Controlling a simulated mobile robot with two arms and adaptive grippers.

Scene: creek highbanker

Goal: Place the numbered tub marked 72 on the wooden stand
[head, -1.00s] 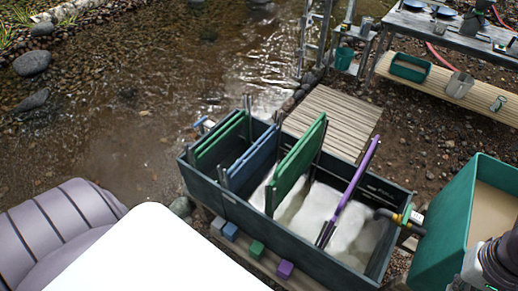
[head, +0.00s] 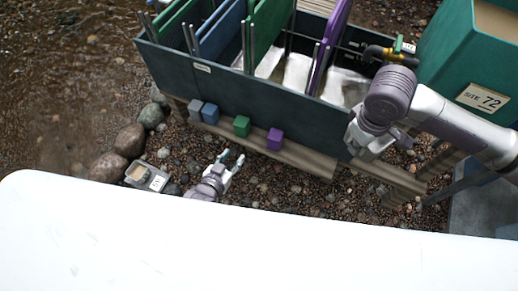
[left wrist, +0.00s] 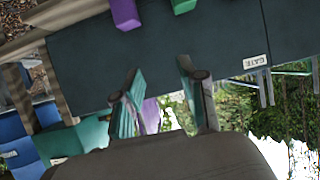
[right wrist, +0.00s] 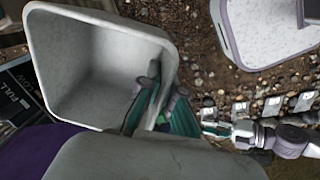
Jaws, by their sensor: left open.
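A small grey tub (head: 142,176) with a white label stands on the gravel, left of my left gripper (head: 230,160); I cannot read its number for sure. My left gripper is open and empty in front of the dark trough. In the left wrist view its fingers (left wrist: 163,90) are spread before the trough wall. My right gripper (head: 362,143) is at the trough's front right corner. In the right wrist view its fingers (right wrist: 160,98) straddle the wall of a pale grey tub (right wrist: 85,60), whose number is hidden. Wooden beams (head: 318,163) run below the trough.
The dark trough (head: 270,104) holds coloured gates, with coloured blocks along its front. A large teal tank (head: 445,55) labelled SITE 72 stands right. Several labelled tubs (right wrist: 272,106) form a row in the right wrist view. My white body covers the foreground.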

